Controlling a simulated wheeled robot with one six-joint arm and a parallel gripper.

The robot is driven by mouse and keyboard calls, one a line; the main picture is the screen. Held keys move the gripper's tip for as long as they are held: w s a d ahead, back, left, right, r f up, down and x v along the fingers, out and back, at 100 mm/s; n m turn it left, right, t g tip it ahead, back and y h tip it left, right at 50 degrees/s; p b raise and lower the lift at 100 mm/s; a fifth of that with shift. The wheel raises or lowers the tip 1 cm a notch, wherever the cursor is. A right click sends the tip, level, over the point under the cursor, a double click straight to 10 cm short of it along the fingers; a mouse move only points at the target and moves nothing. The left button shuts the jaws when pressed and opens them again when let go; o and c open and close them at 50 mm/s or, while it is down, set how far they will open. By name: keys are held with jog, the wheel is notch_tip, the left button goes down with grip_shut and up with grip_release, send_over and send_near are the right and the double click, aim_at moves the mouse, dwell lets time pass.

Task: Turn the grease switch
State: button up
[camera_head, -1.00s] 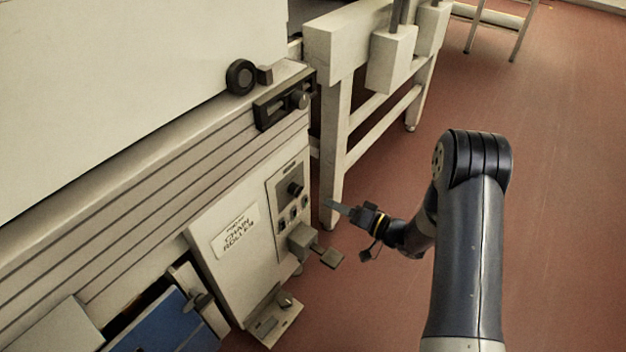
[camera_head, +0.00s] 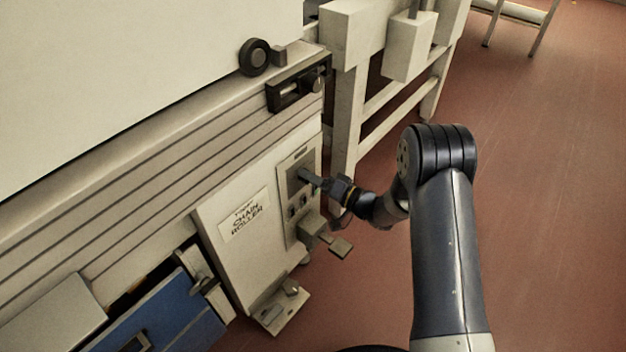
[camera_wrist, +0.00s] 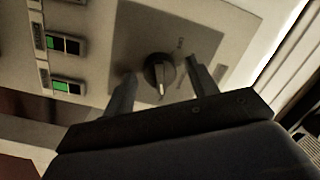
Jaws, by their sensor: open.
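The grease switch is a round dark knob (camera_wrist: 157,72) with a lighter pointer bar, on a grey square plate (camera_wrist: 127,22) of the control panel. In the wrist view my gripper (camera_wrist: 160,80) is open, with one finger on each side of the knob. I cannot tell whether either finger touches it. In the head view my gripper (camera_head: 312,181) reaches the panel (camera_head: 284,176) from the right and hides the knob.
Two small switches with green parts (camera_wrist: 60,86) sit left of the knob. A white box labelled "CHAIN ROLLER" (camera_head: 225,205) carries the panel. A block with a flat pedal (camera_head: 341,247) juts out below my gripper. A white-legged frame (camera_head: 346,125) stands behind. Red floor is clear at right.

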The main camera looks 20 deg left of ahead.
jog(key=c, duration=1)
jog(key=shift+o, duration=0.2)
jog(key=shift+n, duration=0.4)
jog(key=n+b, duration=0.5)
jog(key=n, duration=0.3)
jog(key=n+t+h+b, duration=0.1)
jog(key=n+b, duration=0.5)
jog(key=n, duration=0.1)
jog(key=shift+s+a+r+n+h, duration=0.1)
jog(key=shift+s+n+h, duration=0.1)
jog(key=shift+n+h, duration=0.15)
jog(key=shift+n, duration=0.25)
